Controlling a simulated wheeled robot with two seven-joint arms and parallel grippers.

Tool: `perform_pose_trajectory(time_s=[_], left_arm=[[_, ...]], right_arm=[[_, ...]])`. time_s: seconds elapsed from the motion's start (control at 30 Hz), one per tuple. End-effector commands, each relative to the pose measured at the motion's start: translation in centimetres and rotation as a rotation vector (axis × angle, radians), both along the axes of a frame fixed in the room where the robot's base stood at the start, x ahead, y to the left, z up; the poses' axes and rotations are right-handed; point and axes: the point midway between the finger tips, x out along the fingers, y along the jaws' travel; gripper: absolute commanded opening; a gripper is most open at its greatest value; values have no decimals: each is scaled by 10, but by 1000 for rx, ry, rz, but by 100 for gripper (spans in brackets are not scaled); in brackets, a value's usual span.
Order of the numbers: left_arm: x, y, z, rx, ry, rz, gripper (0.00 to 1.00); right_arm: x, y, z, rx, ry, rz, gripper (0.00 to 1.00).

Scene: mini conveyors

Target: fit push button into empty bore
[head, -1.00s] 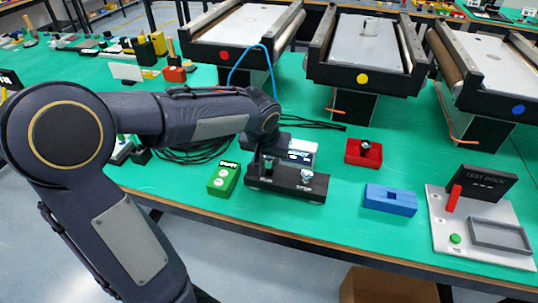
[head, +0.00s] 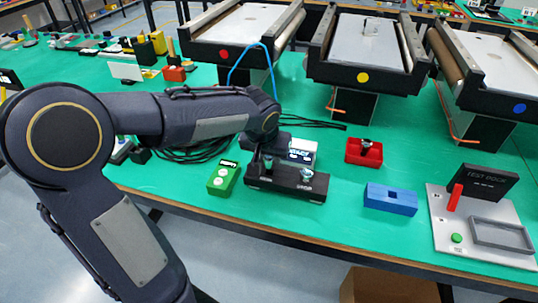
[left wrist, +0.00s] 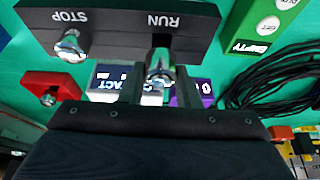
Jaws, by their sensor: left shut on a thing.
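The black control box (head: 287,190) stands on the green bench, labelled RUN and STOP. It shows upside down at the top of the left wrist view (left wrist: 110,22). A chrome push button (left wrist: 72,47) is at STOP. My left gripper (left wrist: 157,88) is shut on another chrome push button (left wrist: 160,70), at the RUN end of the box. In the head view this held button (head: 267,163) looks upright over the RUN end. A dark gap shows beside it at RUN; I cannot tell whether its stem is inside the bore. My right gripper is out of view.
A green block (head: 223,180) marked EMPTY is left of the box. A red holder (head: 364,152), a blue block (head: 390,199) and a test dock (head: 480,240) stand to the right. Black cables (left wrist: 275,75) lie near the gripper.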

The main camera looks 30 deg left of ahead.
Motion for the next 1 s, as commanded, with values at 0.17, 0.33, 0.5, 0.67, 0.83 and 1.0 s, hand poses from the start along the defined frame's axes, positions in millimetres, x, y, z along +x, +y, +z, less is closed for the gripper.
perform_pose_trajectory(time_s=[0.17, 0.33, 0.5, 0.67, 0.83, 1.0], left_arm=[[0, 0, 0, 0, 0, 0, 7], [0, 0, -1, 0, 0, 0, 7], [0, 0, -4, 0, 0, 0, 7], [0, 0, -8, 0, 0, 0, 7], [0, 0, -11, 0, 0, 0, 7], [0, 0, -14, 0, 0, 0, 7]], right_arm=[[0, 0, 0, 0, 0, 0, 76], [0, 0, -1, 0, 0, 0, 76], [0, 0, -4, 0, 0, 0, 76], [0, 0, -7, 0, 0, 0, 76], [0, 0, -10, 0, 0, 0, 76], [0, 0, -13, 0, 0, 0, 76]])
